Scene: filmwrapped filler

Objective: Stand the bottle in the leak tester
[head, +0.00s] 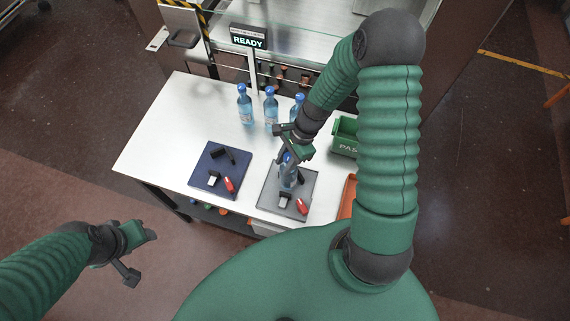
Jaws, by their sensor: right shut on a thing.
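My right gripper (289,153) is shut on a blue-capped bottle (287,179), mostly upright. The bottle is over the grey tray (268,204); I cannot tell whether its base touches. The tray also bears a black part, a small white block and a red piece (302,206). A dark blue mat (203,168) to its left carries a similar set. I cannot tell which of these, if any, is the leak tester. My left gripper (142,254) is open and empty, off the table at lower left.
Several blue-capped bottles, such as this one (244,105), stand at the back of the white table (160,135). A green bin (345,137) and an orange tray (347,198) are at the right. A READY sign (248,41) stands behind. The table's left part is clear.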

